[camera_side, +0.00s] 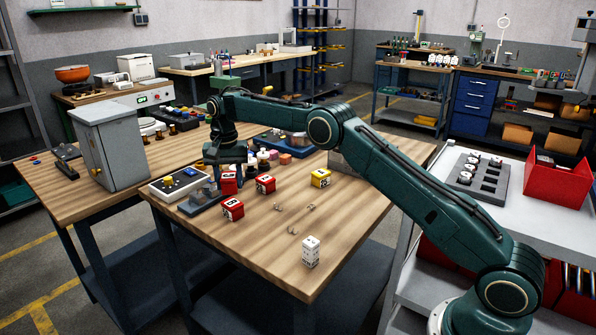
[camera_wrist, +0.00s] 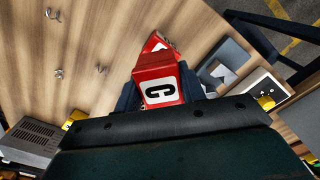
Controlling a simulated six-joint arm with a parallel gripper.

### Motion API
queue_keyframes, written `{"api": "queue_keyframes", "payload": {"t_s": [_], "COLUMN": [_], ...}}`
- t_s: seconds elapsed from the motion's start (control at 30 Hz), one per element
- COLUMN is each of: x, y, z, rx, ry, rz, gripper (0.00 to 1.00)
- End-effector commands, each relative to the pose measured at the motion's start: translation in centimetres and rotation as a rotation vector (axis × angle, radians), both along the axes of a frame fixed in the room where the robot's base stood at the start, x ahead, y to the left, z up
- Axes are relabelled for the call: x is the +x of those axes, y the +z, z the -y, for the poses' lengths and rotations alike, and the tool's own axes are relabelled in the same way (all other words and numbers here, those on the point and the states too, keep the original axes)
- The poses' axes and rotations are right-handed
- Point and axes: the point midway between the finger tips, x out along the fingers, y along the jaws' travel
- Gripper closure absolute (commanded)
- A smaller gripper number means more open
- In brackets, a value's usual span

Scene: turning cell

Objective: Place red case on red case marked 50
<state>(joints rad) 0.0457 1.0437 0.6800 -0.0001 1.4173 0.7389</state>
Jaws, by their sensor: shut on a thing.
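My gripper (camera_side: 228,167) is low over the wooden table, its dark fingers shut on a red case (camera_wrist: 160,90). In the wrist view this case carries a white label with a dark, curved mark. In the side view the red case (camera_side: 229,186) shows under the fingers; I cannot tell whether it touches anything below. A second red case (camera_side: 232,209) with a white label stands in front of it, and a third (camera_side: 265,184) stands to its right. Part of another red case (camera_wrist: 159,43) shows beyond the held one in the wrist view. No 50 is readable.
A yellow case (camera_side: 320,178) and a white case (camera_side: 311,252) stand on the table. Small metal hooks (camera_side: 292,230) lie between them. A control box (camera_side: 180,185) and a dark grey block (camera_side: 203,199) are close on the left. The front of the table is mostly clear.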

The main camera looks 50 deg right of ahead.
Motion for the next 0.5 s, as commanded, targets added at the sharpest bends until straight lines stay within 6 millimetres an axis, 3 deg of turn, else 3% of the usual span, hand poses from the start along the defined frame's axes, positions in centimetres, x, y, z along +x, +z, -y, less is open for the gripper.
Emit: {"api": "queue_keyframes", "payload": {"t_s": [0.3, 0.5], "x": [0.0, 0.0], "y": [-3.2, -3.7], "z": [0.0, 0.0], "rx": [0.001, 0.000], "ry": [0.000, 0.000], "rz": [-0.002, 0.001], "gripper": [0.91, 0.91]}}
